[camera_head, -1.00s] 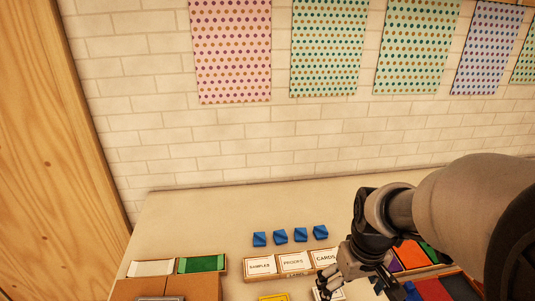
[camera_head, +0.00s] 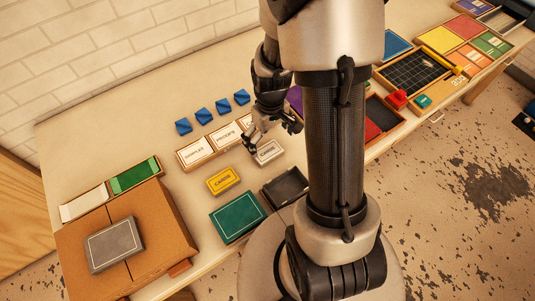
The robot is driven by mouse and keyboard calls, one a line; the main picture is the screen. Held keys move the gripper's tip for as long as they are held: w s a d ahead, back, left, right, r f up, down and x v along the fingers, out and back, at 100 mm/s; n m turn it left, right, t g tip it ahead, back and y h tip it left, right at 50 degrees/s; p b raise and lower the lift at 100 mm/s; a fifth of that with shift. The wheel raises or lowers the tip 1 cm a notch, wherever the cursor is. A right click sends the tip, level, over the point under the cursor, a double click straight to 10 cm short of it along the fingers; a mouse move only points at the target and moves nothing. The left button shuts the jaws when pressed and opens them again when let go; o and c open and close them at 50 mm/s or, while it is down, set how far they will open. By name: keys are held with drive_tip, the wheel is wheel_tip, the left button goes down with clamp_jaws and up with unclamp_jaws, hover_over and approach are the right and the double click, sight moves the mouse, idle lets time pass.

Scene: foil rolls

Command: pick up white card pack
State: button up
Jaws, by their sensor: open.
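The white card pack (camera_head: 269,152) lies flat on the table in the head view, just in front of the labelled trays, with dark lettering on its top. My gripper (camera_head: 272,136) is open above and just behind the pack, its fingers pointing down toward it. The fingers partly overlap the pack's far side in the picture. I cannot tell whether they touch it.
A yellow card pack (camera_head: 223,180), a green box (camera_head: 237,216) and a black tray (camera_head: 286,187) lie nearby. Labelled trays (camera_head: 195,151) and several blue blocks (camera_head: 202,116) stand behind. A cardboard box (camera_head: 150,222) carries a grey box (camera_head: 114,245) at left.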

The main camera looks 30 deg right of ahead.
sight(268, 151)
drive_tip(key=shift+w+a+f+b, duration=0.15)
drive_tip(key=shift+f+b, duration=0.35)
drive_tip(key=shift+f, duration=1.05)
drive_tip(key=shift+w+a+f+b, duration=0.1)
drive_tip(key=shift+f+b, duration=0.4)
drive_tip(key=shift+f, duration=1)
drive_tip(key=shift+r, duration=0.1)
drive_tip(key=shift+c, duration=0.3)
drive_tip(key=c, duration=1.1)
drive_tip(key=shift+r, duration=0.1)
